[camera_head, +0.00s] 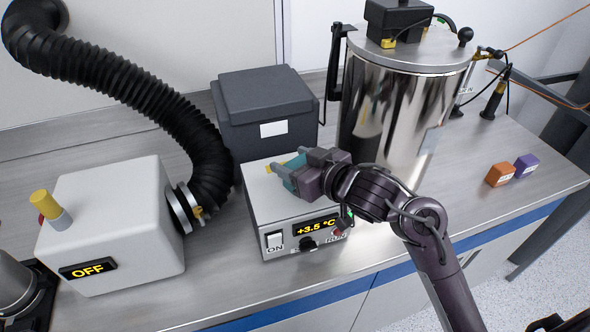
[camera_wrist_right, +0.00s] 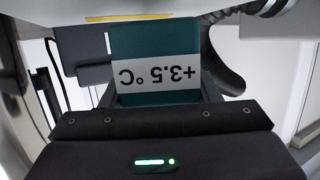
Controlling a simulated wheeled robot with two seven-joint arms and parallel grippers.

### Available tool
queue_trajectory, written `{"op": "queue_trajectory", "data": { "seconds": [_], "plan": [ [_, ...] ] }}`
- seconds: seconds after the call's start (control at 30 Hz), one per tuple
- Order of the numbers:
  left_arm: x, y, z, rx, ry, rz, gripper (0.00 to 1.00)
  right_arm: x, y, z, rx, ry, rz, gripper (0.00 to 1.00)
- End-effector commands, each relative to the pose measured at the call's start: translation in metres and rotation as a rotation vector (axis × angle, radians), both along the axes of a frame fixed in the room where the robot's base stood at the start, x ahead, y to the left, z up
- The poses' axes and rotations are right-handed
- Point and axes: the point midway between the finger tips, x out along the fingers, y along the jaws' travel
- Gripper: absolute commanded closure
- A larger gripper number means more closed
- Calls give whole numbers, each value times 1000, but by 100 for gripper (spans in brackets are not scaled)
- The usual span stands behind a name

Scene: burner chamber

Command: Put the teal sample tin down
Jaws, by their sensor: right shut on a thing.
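The teal sample tin (camera_head: 288,183) is in the jaws of my right gripper (camera_head: 285,173), over the top of a white control box (camera_head: 262,197). In the right wrist view the tin (camera_wrist_right: 155,45) sits between the fingers, its white label reading "+3.5 °C" upside down. The control box has a yellow "+3.5 °C" display and an ON switch. A yellow mark (camera_head: 297,161) shows on its top behind the tin. Whether the tin touches the box top cannot be told. The gripper hides part of the tin. My left gripper is not in view.
A dark grey lidded box (camera_head: 265,105) stands behind the control box. A shiny metal vessel (camera_head: 395,110) stands close at right. A white OFF unit (camera_head: 110,220) with a black hose (camera_head: 120,80) is at left. Orange (camera_head: 500,174) and purple (camera_head: 526,165) blocks lie on the clear right bench.

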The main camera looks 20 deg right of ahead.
Motion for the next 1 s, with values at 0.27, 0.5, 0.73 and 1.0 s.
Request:
{"op": "queue_trajectory", "data": {
  "seconds": [0.27, 0.5, 0.73, 1.0],
  "plan": [
    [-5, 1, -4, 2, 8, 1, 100, 0, 0, -14, -1, -2, -2, 68],
    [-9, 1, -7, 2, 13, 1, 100, 0, 0, -18, -1, -1, -1, 68],
    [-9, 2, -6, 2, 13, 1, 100, 0, 0, -18, -1, -1, -1, 22],
    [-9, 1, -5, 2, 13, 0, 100, 0, 0, -17, -1, -1, -1, 22]
  ]
}}
